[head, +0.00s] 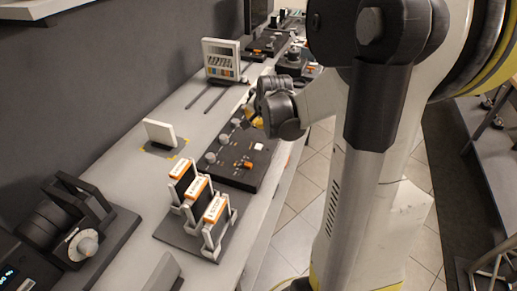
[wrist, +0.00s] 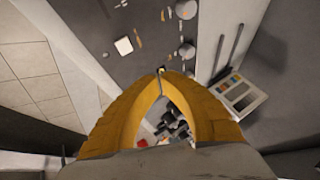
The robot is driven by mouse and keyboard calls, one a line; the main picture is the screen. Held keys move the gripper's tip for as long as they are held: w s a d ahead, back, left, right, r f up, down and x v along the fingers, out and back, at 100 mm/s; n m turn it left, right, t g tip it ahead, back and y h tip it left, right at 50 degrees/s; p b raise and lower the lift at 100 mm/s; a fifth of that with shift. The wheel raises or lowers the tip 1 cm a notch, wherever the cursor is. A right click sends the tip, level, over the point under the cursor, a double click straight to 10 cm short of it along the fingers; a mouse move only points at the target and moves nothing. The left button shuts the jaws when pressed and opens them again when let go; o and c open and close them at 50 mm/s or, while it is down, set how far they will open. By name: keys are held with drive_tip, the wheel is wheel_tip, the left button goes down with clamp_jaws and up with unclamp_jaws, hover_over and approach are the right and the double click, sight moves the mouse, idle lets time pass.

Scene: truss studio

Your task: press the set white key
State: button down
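The white key (head: 258,146) is a small square on a dark control panel (head: 232,175) on the bench. It also shows in the wrist view (wrist: 124,46), up and left of my fingertips. My gripper (wrist: 160,73) has yellow fingers whose tips meet with nothing seen between them. In the head view my gripper (head: 256,122) hangs over the far end of the panel, beyond the white key and apart from it. Part of it is hidden by my wrist.
Grey knobs (head: 210,157) and an orange switch (head: 248,165) share the panel. Several orange-topped modules (head: 215,208) stand in a rack nearer. A white plate (head: 160,133) stands at left.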

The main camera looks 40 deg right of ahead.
sight(256, 142)
wheel_tip(256, 142, down, 7)
drive_tip(key=b, duration=0.5)
drive_tip(key=shift+f, duration=0.1)
idle(1.1)
drive_tip(key=shift+f+b, duration=0.35)
drive_tip(key=shift+b, duration=0.05)
drive_tip(key=shift+f+b, duration=0.35)
drive_tip(key=shift+f, duration=0.05)
idle(0.4)
drive_tip(key=shift+r, duration=0.1)
drive_tip(key=shift+r+p, duration=0.65)
drive_tip(key=shift+r, duration=0.1)
wheel_tip(256, 142, up, 5)
drive_tip(key=p, duration=0.4)
